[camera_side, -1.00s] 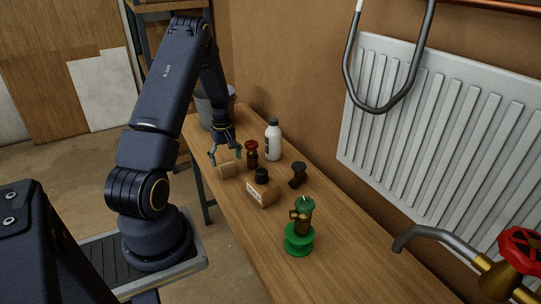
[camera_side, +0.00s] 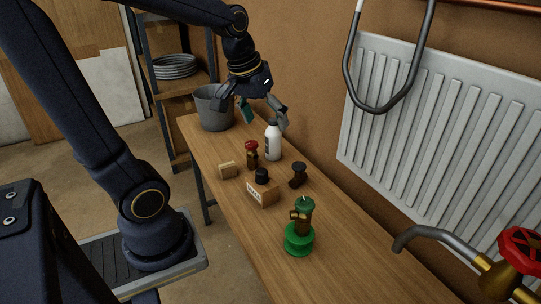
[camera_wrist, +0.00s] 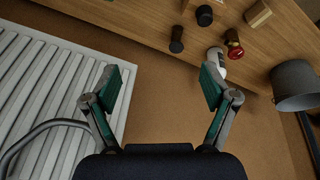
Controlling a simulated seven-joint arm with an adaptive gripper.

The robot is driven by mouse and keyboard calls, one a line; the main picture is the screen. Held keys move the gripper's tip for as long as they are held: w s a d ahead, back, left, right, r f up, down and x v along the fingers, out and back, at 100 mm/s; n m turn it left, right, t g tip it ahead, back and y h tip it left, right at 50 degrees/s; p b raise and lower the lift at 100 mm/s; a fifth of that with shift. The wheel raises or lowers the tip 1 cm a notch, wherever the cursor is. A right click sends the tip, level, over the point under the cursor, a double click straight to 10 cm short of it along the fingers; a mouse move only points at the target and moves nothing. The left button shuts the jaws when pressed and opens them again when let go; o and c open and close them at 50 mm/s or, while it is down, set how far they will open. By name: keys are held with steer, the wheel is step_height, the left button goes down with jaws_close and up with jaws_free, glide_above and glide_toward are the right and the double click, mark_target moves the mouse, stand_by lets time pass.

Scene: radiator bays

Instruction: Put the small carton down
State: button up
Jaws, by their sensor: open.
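The small tan carton (camera_side: 228,170) rests on the wooden bench near its left edge in the side view. It also shows at the top of the wrist view (camera_wrist: 257,14). My gripper (camera_side: 264,112) is raised behind and to the right of it, near the white bottle in the picture and clear of the carton. In the wrist view the green-padded fingers (camera_wrist: 164,85) are spread wide with nothing between them.
A white bottle (camera_side: 273,142), a red-topped valve (camera_side: 252,155), a black-topped piece (camera_side: 298,174) and a labelled box (camera_side: 263,194) stand close by. A grey bucket (camera_side: 214,107) is at the far end. A radiator (camera_side: 440,140) hangs on the wall.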

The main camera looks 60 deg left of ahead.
steer(key=s+d+r+m+t, duration=0.1)
steer(key=s+d+m, duration=0.4)
steer(key=s+d, duration=0.2)
steer(key=shift+s+d+m+t+h, duration=0.3)
steer(key=shift+s+d+m+t, duration=0.1)
steer(key=shift+d, duration=0.1)
steer(key=shift+r, duration=0.1)
stand_by(0.5)
